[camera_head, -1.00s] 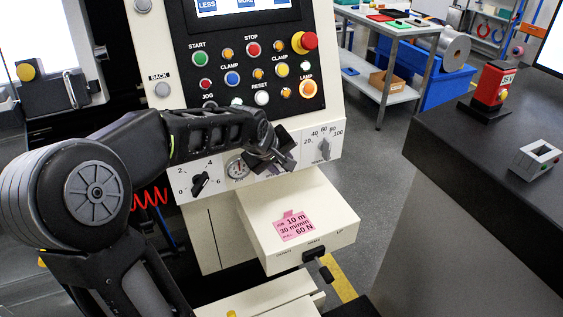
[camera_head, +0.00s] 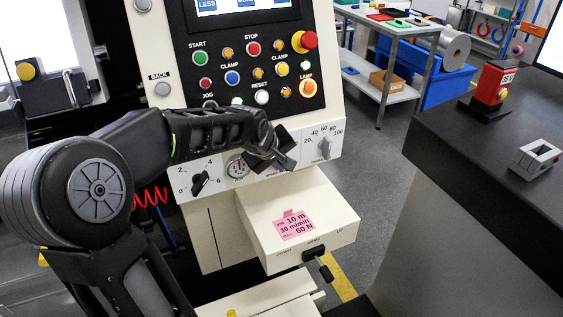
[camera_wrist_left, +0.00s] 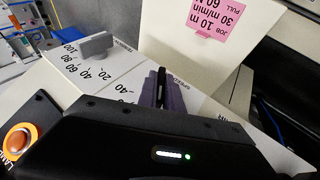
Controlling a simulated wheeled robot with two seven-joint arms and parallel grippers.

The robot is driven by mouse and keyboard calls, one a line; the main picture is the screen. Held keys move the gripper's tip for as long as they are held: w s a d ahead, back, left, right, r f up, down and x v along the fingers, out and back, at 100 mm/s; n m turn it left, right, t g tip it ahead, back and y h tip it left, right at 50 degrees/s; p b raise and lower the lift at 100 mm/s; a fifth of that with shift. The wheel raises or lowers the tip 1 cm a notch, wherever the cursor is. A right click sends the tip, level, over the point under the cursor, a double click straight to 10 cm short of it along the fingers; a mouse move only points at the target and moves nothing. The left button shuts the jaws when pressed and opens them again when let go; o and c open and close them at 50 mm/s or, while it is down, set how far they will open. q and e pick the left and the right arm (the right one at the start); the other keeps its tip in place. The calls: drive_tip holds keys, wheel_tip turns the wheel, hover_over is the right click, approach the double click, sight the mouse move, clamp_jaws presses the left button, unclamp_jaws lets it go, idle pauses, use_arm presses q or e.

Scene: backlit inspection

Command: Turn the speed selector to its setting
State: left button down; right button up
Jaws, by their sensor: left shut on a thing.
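My left gripper (camera_head: 284,163) is at the white front panel of the machine, between a round gauge (camera_head: 237,167) and a grey knob with a 20–100 scale (camera_head: 325,148). In the left wrist view, my left gripper (camera_wrist_left: 161,92) has its two fingers closed around a dark knob, the speed selector (camera_wrist_left: 161,76), beside the word SPEED. Most of its scale is hidden by the gripper; a 40 mark shows. A pink note (camera_head: 294,226) on the white box below reads 10 m, 30 m/min, 60 N. My right gripper is not in view.
A black knob with a 0–6 scale (camera_head: 200,183) is at the left of the panel. Several buttons and a red emergency stop (camera_head: 304,42) are above. The white box (camera_head: 335,225) juts out below. A dark counter (camera_head: 480,150) stands at the right.

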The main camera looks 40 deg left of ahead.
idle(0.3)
use_arm(q)
drive_tip(key=shift+r+g+y+p, duration=0.15)
drive_tip(key=shift+g+y+p, duration=0.15)
drive_tip(key=shift+g+p, duration=0.65)
drive_tip(key=shift+w+m+g+y+p, duration=0.1)
drive_tip(key=shift+m+g+y+p, duration=0.2)
drive_tip(key=shift+m+g+p, duration=0.2)
drive_tip(key=g+y+p, duration=0.1)
drive_tip(key=g, duration=0.2)
drive_tip(key=shift+d+y, duration=0.1)
drive_tip(key=shift+y, duration=0.2)
drive_tip(key=m+g+y+p, duration=0.1)
drive_tip(key=g+y+p, duration=0.1)
drive_tip(key=g+p, duration=0.1)
drive_tip(key=shift+g, duration=0.45)
drive_tip(key=c, duration=1.5)
unclamp_jaws()
drive_tip(key=shift+m, duration=0.3)
